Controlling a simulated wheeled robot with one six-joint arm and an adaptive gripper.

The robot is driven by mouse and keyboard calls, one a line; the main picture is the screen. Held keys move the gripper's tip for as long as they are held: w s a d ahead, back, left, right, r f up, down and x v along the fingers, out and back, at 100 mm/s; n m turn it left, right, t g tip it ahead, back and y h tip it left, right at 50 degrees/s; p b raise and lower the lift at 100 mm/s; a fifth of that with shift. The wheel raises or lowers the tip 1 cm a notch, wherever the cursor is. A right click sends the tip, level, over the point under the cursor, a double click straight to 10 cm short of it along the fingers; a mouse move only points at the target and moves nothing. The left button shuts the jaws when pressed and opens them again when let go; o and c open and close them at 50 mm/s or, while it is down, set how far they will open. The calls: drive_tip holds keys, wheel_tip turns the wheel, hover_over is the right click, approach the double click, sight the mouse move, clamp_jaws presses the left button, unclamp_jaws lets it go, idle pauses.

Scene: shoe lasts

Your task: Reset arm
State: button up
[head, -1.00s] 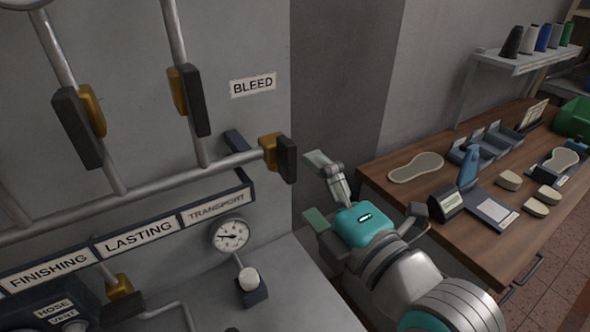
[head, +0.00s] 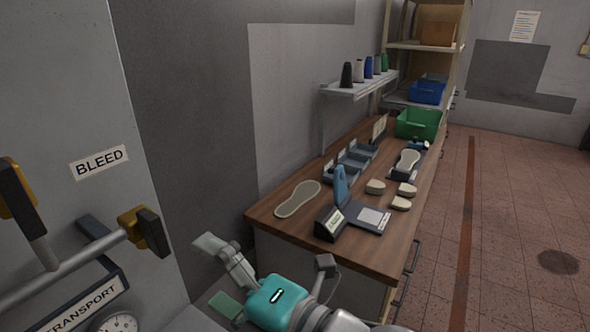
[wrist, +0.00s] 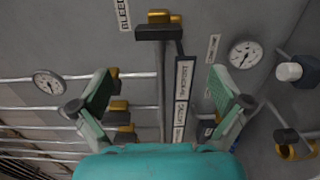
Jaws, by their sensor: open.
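My gripper (head: 222,273) is open and empty in the head view, at the lower middle, with its two green-padded fingers spread apart. It is in front of the grey panel's right edge and left of the wooden workbench (head: 375,250). In the wrist view my gripper (wrist: 160,105) faces the panel with its pipes, and nothing is between the fingers. A valve handle (head: 148,230) below the BLEED label (head: 99,162) is left of the gripper in the head view. The same lever shows at the top of the wrist view (wrist: 158,32).
The bench holds a sole shape (head: 297,199), a blue last (head: 341,186), a scale-like device (head: 368,217), several pale pieces (head: 375,187) and a green bin (head: 418,124). A thread shelf (head: 360,86) hangs above. Tiled floor (head: 500,230) is open at right.

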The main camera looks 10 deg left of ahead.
drive_tip(key=d+f+m+t+h, duration=0.45)
drive_tip(key=d+f+m, duration=0.55)
drive_tip(key=f, duration=0.3)
drive_tip(key=d+f+m+t+h, duration=0.3)
drive_tip(key=d+f+m+h, duration=0.2)
drive_tip(key=d+f+m, duration=0.65)
drive_tip(key=s+d+f+m+h, duration=0.5)
drive_tip(key=s+d+f, duration=0.35)
drive_tip(key=s, duration=0.25)
drive_tip(key=s+d+m+h, duration=0.1)
drive_tip(key=s+d+m, duration=0.1)
drive_tip(key=s, duration=0.5)
drive_tip(key=s+d+m+h, duration=0.1)
drive_tip(key=s+m, duration=0.2)
drive_tip(key=s, duration=0.4)
drive_tip(key=shift+s+d, duration=0.35)
drive_tip(key=shift+s, duration=0.05)
drive_tip(key=shift+f, duration=0.1)
